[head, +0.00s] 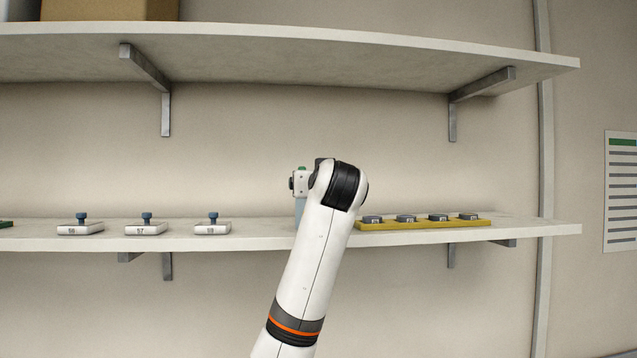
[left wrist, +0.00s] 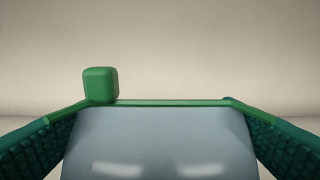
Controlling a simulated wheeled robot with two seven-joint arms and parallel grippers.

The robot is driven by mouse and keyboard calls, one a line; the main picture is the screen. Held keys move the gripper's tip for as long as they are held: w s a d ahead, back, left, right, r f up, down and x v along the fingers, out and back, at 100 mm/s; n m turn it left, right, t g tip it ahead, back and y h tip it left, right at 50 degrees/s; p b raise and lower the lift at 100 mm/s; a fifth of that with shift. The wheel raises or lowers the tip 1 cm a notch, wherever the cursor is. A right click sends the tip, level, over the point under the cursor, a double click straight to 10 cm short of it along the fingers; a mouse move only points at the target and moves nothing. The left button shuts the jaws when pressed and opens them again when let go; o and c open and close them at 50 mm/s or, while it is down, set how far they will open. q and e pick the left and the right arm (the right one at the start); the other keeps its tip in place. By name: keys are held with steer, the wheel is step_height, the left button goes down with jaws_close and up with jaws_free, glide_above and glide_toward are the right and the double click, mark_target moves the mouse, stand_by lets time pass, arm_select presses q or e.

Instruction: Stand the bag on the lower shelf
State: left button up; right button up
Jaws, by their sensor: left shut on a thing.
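The bag is pale blue and translucent, with a green top strip and a green block at its left end. In the left wrist view the bag (left wrist: 160,140) sits between the dark green finger pads of my left gripper (left wrist: 160,102), which is shut on it. In the head view my left gripper (head: 300,183) is mostly hidden behind my own wrist. A small pale blue part of the bag (head: 299,208) shows below it, over the lower shelf (head: 265,239). Whether the bag's bottom touches the shelf is hidden. My right gripper is not in view.
Several white blocks with blue knobs (head: 146,227) stand on the lower shelf to the left. A yellow tray (head: 425,224) with several grey round pieces lies just right of my arm. The upper shelf (head: 300,40) hangs above, with a cardboard box (head: 110,10) on it.

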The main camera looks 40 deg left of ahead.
arm_select(q)
steer(key=shift+d+r, duration=0.1)
steer(key=shift+f, duration=0.2)
steer(key=o, duration=0.8)
steer(key=shift+c, duration=0.2)
steer(key=shift+o, duration=0.2)
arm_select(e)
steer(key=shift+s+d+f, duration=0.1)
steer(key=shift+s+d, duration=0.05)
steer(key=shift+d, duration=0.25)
arm_select(q)
steer(key=shift+r, duration=0.15)
steer(key=b+v, duration=0.5)
steer(key=v, duration=0.7)
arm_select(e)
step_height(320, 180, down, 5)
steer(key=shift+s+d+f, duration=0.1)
